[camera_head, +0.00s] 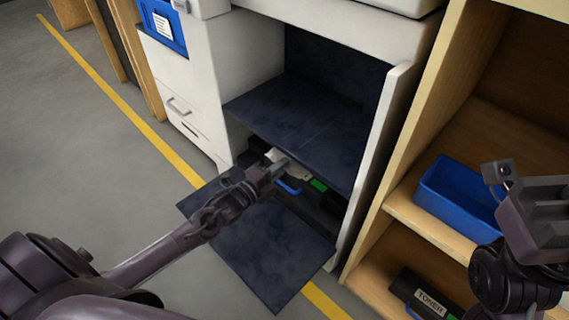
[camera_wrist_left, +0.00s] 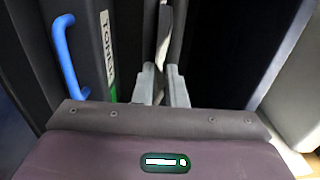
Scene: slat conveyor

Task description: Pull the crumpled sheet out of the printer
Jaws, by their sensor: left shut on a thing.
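The printer (camera_head: 225,65) stands open, with its dark front flap (camera_head: 265,255) folded down. A crumpled whitish sheet (camera_head: 296,171) shows in the low opening under a dark panel. My left gripper (camera_head: 279,166) reaches over the flap into this opening and is shut on the sheet.
Inside the printer, beside the sheet, a dark toner cartridge has a blue handle (camera_head: 289,187) and a green patch (camera_head: 318,185). A wooden shelf (camera_head: 425,225) on the right holds a blue bin (camera_head: 455,195) and a toner box (camera_head: 425,295). The floor at left is clear.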

